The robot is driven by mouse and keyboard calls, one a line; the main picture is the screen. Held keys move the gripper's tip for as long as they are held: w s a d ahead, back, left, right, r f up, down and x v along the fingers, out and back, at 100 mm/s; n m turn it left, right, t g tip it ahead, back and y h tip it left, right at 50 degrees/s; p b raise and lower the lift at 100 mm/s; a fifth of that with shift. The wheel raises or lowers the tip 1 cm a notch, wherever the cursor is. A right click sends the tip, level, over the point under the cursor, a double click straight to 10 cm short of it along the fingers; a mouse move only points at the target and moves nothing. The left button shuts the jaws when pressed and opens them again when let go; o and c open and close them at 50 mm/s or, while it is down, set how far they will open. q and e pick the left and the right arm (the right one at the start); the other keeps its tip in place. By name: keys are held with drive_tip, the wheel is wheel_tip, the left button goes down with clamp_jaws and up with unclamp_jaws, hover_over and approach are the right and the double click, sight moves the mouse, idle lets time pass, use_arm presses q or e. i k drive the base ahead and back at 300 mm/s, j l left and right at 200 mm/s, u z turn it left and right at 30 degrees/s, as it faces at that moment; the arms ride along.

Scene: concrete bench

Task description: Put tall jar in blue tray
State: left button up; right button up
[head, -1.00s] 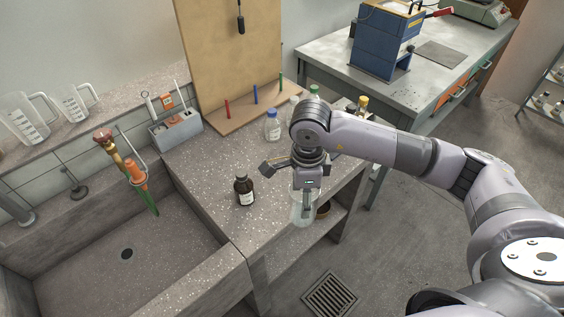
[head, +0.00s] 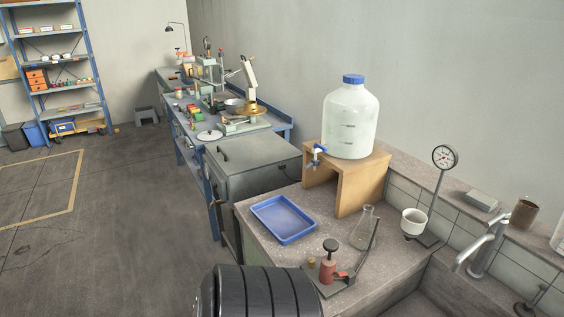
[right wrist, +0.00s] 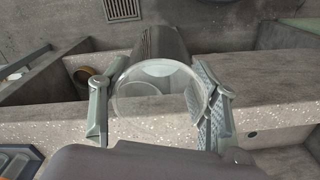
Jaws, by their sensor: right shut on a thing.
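The blue tray (head: 283,220) lies flat and empty on the speckled bench top in the head view, left of the wooden stand. In the right wrist view my right gripper (right wrist: 156,108) is shut on a clear glass jar (right wrist: 158,90), with one finger on each side of it. I look into its round mouth. The bench top and a floor drain show beyond and below the jar. The head view does not show the right gripper or the jar, so their distance from the tray cannot be seen. My left gripper is in neither view.
A large bottle with a blue cap (head: 350,120) stands on a wooden stand (head: 365,183) behind the tray. A glass flask (head: 364,230), a red-bodied tool (head: 328,265) and a white cup (head: 413,221) stand to the right. A grey metal cabinet (head: 250,165) adjoins the bench.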

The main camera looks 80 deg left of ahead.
sight(283, 220)
drive_tip(key=k+j+u, duration=0.25)
drive_tip(key=j, duration=0.75)
drive_tip(key=k+j+u, duration=0.25)
drive_tip(key=j, duration=0.85)
drive_tip(key=k+j+u, duration=0.25)
drive_tip(key=j, duration=0.85)
drive_tip(key=j+u, duration=0.3)
drive_tip(key=j, duration=0.85)
